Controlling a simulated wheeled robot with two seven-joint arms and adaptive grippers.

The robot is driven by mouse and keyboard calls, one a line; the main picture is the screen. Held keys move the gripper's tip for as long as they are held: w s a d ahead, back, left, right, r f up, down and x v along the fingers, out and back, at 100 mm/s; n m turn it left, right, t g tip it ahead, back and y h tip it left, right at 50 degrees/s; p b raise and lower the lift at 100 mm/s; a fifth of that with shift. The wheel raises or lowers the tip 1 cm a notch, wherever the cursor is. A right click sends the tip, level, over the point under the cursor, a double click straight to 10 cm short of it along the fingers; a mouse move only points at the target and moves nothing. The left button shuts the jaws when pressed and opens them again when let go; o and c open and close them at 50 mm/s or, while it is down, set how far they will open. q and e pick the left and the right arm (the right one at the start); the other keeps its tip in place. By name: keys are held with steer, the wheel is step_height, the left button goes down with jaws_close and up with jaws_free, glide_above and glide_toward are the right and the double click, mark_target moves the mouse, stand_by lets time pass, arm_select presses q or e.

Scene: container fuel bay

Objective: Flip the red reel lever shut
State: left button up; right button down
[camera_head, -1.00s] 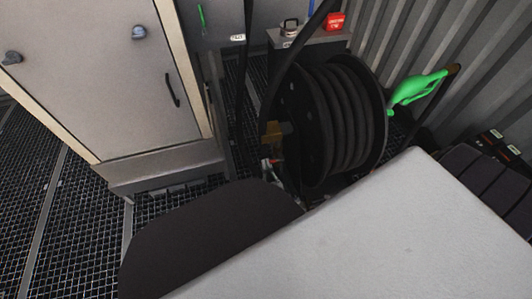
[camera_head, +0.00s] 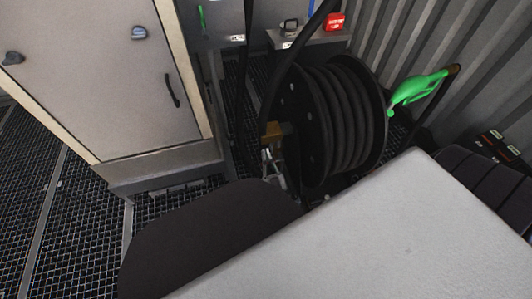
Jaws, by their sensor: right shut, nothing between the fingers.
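The dark hose reel (camera_head: 312,125) stands beyond my white body part, with black hose wound on it. A brass fitting (camera_head: 277,130) sits at its left side. Just below the fitting, small grey metal parts show, which I take to be my right gripper (camera_head: 270,163). It is shut and empty, close to the reel's left side. I cannot make out the red lever for certain; it is too small or hidden behind the gripper. Whether the gripper touches it cannot be told. My left gripper is not in view.
A grey cabinet (camera_head: 100,85) stands at the left on the mesh floor (camera_head: 75,235). A green nozzle (camera_head: 415,90) is at the reel's right, by the ribbed wall (camera_head: 415,40). A red box (camera_head: 335,21) is behind the reel. Black hose hangs left of the reel.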

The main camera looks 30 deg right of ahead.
steer(key=shift+r, duration=0.85)
